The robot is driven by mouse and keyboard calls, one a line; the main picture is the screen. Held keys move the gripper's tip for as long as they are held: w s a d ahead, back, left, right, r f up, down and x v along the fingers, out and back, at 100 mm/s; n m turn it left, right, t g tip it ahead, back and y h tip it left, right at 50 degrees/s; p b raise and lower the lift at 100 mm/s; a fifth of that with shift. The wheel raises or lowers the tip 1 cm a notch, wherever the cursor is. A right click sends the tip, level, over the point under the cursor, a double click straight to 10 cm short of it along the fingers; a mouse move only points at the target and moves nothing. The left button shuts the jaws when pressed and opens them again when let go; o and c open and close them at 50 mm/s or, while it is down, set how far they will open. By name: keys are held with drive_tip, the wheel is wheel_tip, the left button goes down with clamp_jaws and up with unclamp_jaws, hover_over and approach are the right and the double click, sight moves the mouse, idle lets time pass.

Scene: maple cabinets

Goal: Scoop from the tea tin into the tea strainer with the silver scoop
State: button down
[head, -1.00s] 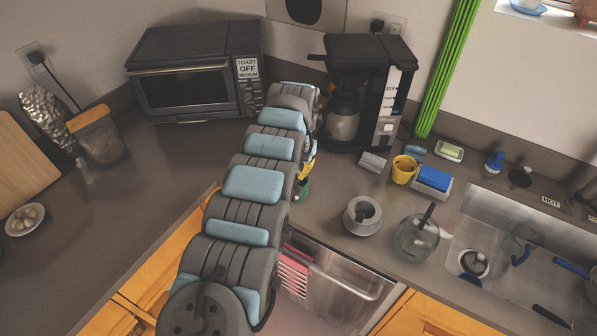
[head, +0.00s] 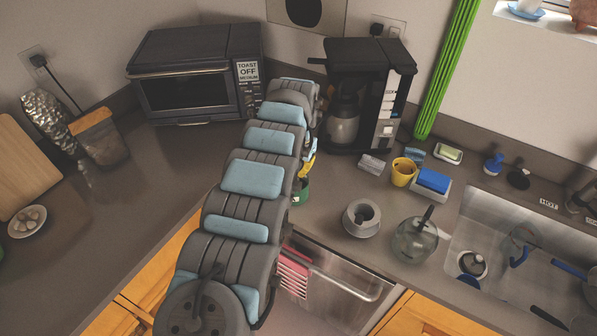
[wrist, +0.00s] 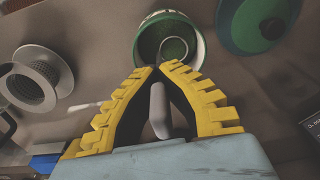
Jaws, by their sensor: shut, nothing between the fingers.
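In the wrist view, the yellow fingers of my gripper (wrist: 159,68) meet at their tips, at the near rim of a round tin (wrist: 143,44) with a green inside. A pale ring-shaped edge shows inside the tin; I cannot tell whether it is the scoop. A long grey piece (wrist: 158,110) shows in the gap behind the fingertips, its nature unclear. A green lid (wrist: 235,30) lies right of the tin. The grey strainer (wrist: 32,82) with a perforated bowl is at left. It also stands on the counter in the head view (head: 350,218), where my arm mostly hides the tin.
A glass pot (head: 412,243) stands right of the strainer. The yellow cup (head: 402,173) and blue sponge (head: 433,180) are behind them. The coffee maker (head: 368,75) and toaster oven (head: 190,85) stand at the back. The sink (head: 505,215) is at right. The left counter has free room.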

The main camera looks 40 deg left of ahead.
drive_tip(key=shift+r+p, duration=0.85)
drive_tip(key=shift+r, duration=2.65)
